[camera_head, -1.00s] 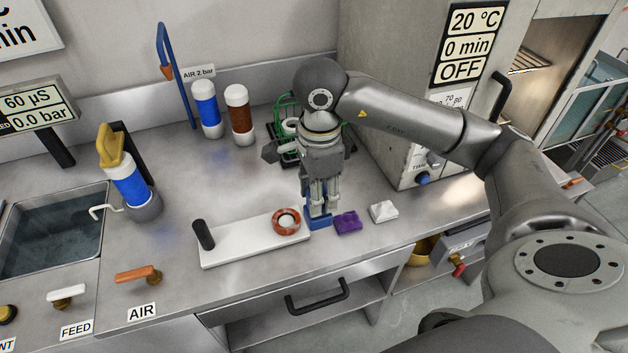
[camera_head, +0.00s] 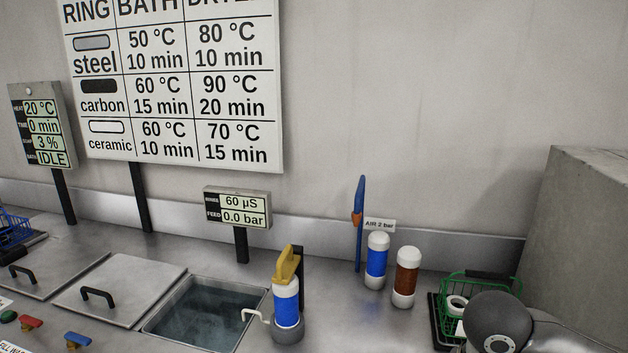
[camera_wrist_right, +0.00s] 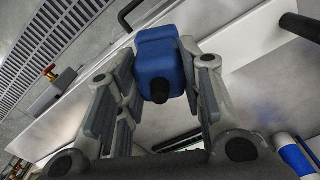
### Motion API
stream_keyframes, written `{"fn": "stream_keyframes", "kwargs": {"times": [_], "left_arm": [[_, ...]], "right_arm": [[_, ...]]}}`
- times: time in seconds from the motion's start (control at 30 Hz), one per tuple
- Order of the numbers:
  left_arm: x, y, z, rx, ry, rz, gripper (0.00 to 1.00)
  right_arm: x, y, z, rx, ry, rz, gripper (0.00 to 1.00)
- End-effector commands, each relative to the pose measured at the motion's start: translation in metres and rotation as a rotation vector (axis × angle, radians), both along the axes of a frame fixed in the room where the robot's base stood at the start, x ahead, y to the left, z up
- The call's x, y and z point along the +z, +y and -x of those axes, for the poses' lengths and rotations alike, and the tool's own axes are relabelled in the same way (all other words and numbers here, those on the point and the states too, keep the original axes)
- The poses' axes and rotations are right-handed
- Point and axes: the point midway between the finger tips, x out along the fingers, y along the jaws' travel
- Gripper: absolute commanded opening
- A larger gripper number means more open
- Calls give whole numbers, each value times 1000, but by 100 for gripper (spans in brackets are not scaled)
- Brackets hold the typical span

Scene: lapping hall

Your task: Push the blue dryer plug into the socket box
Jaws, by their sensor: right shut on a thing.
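In the right wrist view my right gripper (camera_wrist_right: 160,60) is shut on the blue plug (camera_wrist_right: 158,68), a blue block with a black round end facing the camera. The plug sits between the fingertips. In the head view only a rounded grey part of my right arm shows at the lower right; the gripper and plug are out of that view. My left gripper is in neither view. I cannot make out the socket box in the current frames.
A green wire basket (camera_head: 450,310) stands beside my arm. Blue (camera_head: 376,262) and brown (camera_head: 405,278) bottles, an open water tank (camera_head: 205,312) and a wall chart (camera_head: 175,80) are in the head view. The wrist view shows a white board (camera_wrist_right: 250,38) and a grey box with a red knob (camera_wrist_right: 48,88).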

Motion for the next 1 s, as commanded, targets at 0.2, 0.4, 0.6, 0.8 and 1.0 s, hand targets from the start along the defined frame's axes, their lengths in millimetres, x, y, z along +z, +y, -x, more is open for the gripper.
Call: {"fn": "stream_keyframes", "kwargs": {"times": [0.2,0.4,0.6,0.8,1.0], "left_arm": [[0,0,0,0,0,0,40],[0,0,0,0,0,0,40],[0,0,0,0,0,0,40],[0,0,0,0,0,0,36],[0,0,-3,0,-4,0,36]], "right_arm": [[-6,11,8,384,1,0,5],[-10,17,13,596,3,-1,5],[-11,18,14,657,3,-1,5],[-11,18,14,656,3,-1,5],[-11,18,14,654,4,-1,5]]}}
